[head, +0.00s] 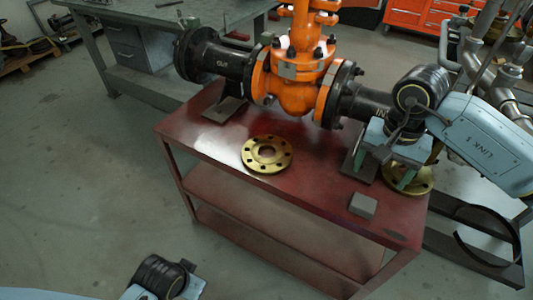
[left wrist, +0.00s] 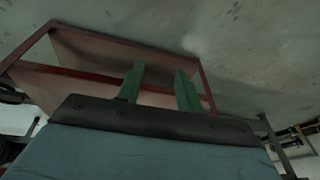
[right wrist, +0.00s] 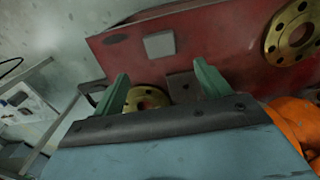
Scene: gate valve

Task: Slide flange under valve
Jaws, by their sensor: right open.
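The orange gate valve (head: 297,75) stands on the red table between a black OUT pipe (head: 215,58) and a black IN pipe (head: 365,103). One brass flange (head: 267,154) lies flat on the table in front of the valve, and it also shows in the right wrist view (right wrist: 290,35). A second brass flange (head: 422,179) lies at the table's right side, partly hidden by my right gripper (head: 384,170). My right gripper is open above it; in the right wrist view this flange (right wrist: 146,97) shows between the fingers. My left gripper (left wrist: 160,75) is open and empty, away from the table.
The red table (head: 225,140) has a lower shelf. A small grey block (head: 363,205) lies near its front right edge. Dark support plates stand under the pipes. A grey workbench (head: 130,15) is behind left. Bare table lies left of the central flange.

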